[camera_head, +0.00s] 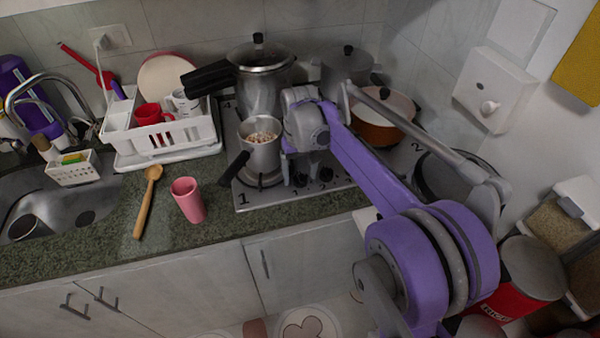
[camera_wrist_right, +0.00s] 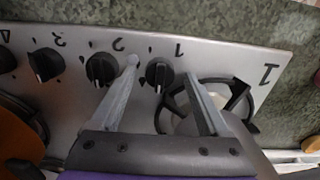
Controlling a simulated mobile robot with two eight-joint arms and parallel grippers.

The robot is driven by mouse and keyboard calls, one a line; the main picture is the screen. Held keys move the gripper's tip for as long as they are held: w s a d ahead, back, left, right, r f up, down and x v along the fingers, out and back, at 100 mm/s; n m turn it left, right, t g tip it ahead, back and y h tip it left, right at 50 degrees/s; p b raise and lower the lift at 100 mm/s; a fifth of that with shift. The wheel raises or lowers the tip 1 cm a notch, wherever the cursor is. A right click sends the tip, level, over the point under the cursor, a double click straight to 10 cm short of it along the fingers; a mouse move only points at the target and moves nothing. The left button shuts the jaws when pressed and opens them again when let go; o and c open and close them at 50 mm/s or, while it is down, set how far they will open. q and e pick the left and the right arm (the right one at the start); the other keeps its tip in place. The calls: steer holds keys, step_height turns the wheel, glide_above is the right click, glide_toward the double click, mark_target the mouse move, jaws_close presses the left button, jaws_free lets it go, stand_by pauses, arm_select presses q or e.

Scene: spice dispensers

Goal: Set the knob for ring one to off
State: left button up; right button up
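The knob for ring one (camera_wrist_right: 158,72) is a round black knob with a raised grip on the grey stove panel, beside a printed 1. In the right wrist view my right gripper (camera_wrist_right: 161,70) is open, one finger on each side of this knob, with nothing gripped. I cannot tell whether the fingers touch it. The knob's exact setting is hard to read. In the head view my right gripper (camera_head: 302,165) reaches down to the front of the stove (camera_head: 275,196), partly hiding the knobs. My left gripper is not in view.
The knob for ring two (camera_wrist_right: 102,68) is close beside the left finger. A saucepan with its contents (camera_head: 262,155) stands on ring one, near the gripper. A pink cup (camera_head: 188,200) and wooden spoon (camera_head: 147,200) are on the counter at left. An orange-brown pan (camera_head: 375,130) is behind the arm.

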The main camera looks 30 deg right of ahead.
mark_target(299, 178)
step_height(299, 178, up, 11)
steer(key=shift+p, duration=0.4)
steer(key=shift+s+f, duration=0.1)
stand_by(0.5)
steer(key=s+a+f+n+t, duration=0.1)
steer(key=s+a+f, duration=0.2)
steer(key=s, duration=0.4)
steer(key=s+a+f+t+p, duration=0.1)
steer(key=s+a+f+t, duration=0.1)
steer(key=s+a+f, duration=0.2)
steer(key=s+a+f+n+t+p, duration=0.1)
steer(key=s+a+f+t, duration=0.1)
steer(key=s+f, duration=0.4)
steer(key=s+a, duration=0.1)
steer(key=s, duration=0.3)
steer(key=shift+s+a+n, duration=0.25)
steer(key=shift+s+n, duration=0.05)
steer(key=shift+s, duration=0.05)
